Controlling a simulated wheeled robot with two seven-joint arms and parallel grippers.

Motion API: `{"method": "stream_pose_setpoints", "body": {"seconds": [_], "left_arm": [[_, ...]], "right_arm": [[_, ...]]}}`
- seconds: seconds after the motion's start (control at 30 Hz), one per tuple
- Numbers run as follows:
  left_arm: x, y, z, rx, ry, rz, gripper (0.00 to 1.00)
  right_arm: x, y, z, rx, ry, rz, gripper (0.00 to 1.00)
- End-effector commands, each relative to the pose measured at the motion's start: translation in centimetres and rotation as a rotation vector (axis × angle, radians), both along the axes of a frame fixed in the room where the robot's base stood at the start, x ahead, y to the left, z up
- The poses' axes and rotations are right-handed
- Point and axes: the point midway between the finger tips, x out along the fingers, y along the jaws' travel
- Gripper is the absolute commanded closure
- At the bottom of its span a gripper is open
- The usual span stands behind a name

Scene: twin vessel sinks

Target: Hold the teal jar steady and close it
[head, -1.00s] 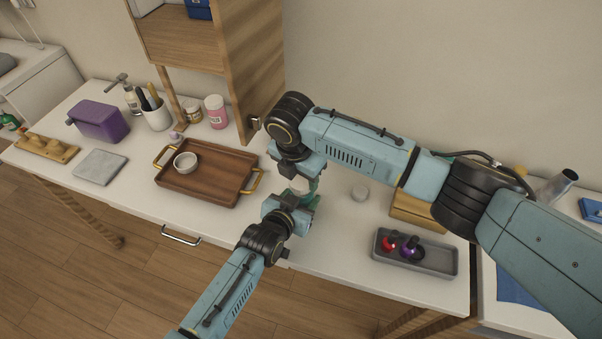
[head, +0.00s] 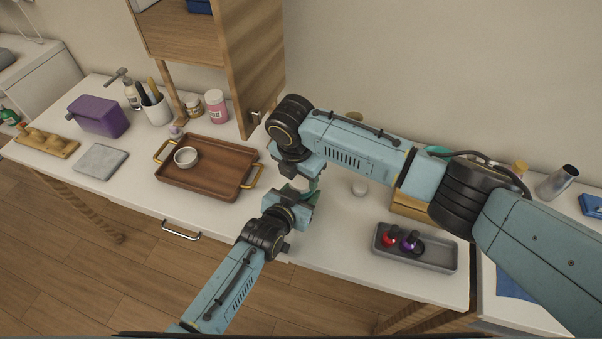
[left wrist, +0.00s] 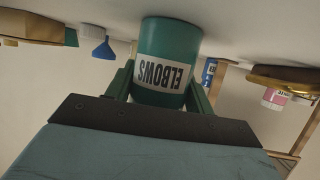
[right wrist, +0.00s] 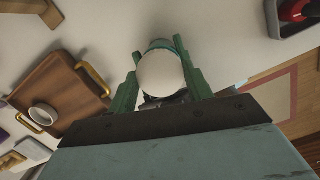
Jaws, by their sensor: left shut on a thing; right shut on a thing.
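The teal jar (left wrist: 165,45) has a white label reading "ELBOWS", upside down in the left wrist view. My left gripper (left wrist: 160,88) is shut on its sides. In the head view my left gripper (head: 305,197) comes from the front and hides most of the jar. My right gripper (right wrist: 161,82) is above the jar, shut on a round white lid (right wrist: 161,73). A strip of the jar's teal rim shows past the lid in the right wrist view. I cannot tell whether the lid is fully seated. In the head view my right gripper (head: 298,180) sits just above the left one.
A wooden tray (head: 240,165) with a white bowl (head: 186,156) is to the left. A grey tray (head: 440,257) holding red and purple items is to the right. The front counter edge is close.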

Motion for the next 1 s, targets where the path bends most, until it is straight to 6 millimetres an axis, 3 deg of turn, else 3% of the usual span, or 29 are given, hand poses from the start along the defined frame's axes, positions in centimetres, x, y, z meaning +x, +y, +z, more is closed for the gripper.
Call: {"method": "stream_pose_setpoints", "body": {"seconds": [0.67,0.7,0.77,1.0], "left_arm": [[0.0,0.0,0.0,0.000,0.001,0.000,0.88],[0.0,0.0,0.0,0.000,0.001,0.000,1.00],[0.0,0.0,0.0,0.000,0.001,0.000,1.00],[0.0,0.0,-0.1,0.000,0.001,0.000,1.00]], "right_arm": [[0.0,0.0,-1.2,-0.001,0.001,0.001,0.71],[0.0,0.0,-1.2,-0.001,-0.001,0.001,0.71],[0.0,0.0,-1.2,0.000,0.000,-0.011,0.71],[0.1,0.1,-1.2,0.002,0.002,-0.346,0.71]]}}
